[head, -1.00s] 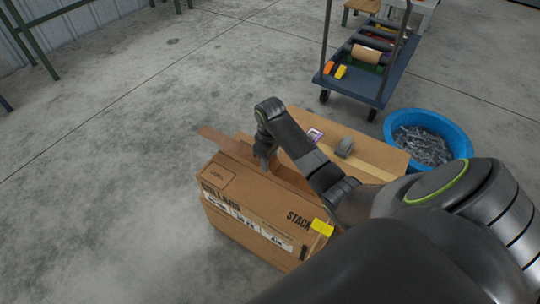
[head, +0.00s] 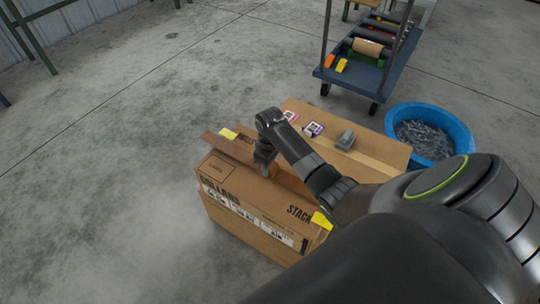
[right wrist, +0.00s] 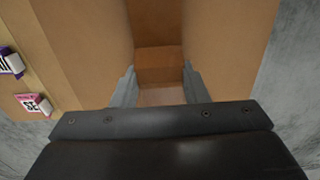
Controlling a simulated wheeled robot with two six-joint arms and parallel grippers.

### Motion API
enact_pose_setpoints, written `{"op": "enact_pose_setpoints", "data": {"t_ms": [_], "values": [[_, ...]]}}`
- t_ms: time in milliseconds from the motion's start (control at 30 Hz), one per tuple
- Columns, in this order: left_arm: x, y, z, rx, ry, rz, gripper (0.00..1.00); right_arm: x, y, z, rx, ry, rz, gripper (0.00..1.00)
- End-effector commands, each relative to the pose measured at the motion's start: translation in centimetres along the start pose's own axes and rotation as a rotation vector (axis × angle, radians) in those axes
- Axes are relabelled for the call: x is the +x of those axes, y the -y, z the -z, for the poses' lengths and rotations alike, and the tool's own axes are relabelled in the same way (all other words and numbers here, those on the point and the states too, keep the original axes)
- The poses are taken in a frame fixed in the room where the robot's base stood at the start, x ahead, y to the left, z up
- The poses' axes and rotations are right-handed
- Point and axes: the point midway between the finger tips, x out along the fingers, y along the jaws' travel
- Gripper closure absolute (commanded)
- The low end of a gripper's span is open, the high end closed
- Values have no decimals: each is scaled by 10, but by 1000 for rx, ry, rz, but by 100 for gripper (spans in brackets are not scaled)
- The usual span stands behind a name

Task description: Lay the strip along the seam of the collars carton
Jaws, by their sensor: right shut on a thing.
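The collars carton (head: 262,212) is a closed brown box on the floor, its printed long side facing me. A brown strip (head: 225,147) runs slantwise over its top, with its left end sticking out past the carton's left far corner. My right gripper (head: 265,170) is shut on the strip, low over the carton's top. The strip's right part is hidden behind the gripper and arm, and I cannot tell whether it touches the carton. In the right wrist view, brown shows between the fingers (right wrist: 158,85). My left gripper is not in view.
A second carton top (head: 375,150) with a tape line lies behind, carrying a grey block (head: 346,139), a purple-edged label (head: 313,129) and a pink one (head: 290,116). A blue tub (head: 432,115) of metal parts and a cart (head: 345,75) stand beyond. Floor at left is clear.

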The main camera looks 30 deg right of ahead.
Motion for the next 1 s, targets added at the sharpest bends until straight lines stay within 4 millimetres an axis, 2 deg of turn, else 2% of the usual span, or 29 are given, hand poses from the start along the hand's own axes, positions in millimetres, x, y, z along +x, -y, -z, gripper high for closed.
{"op": "enact_pose_setpoints", "data": {"t_ms": [733, 767, 933, 1000], "values": [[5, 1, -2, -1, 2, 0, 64, 12, 0, 0, 0, 0, 0, 80], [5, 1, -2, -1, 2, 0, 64, 12, 0, 0, 0, 0, 0, 58], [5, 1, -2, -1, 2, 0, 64, 11, 0, 0, 0, -1, 0, 36], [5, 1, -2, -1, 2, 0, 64, 11, 0, 0, 0, -1, 0, 34]]}}
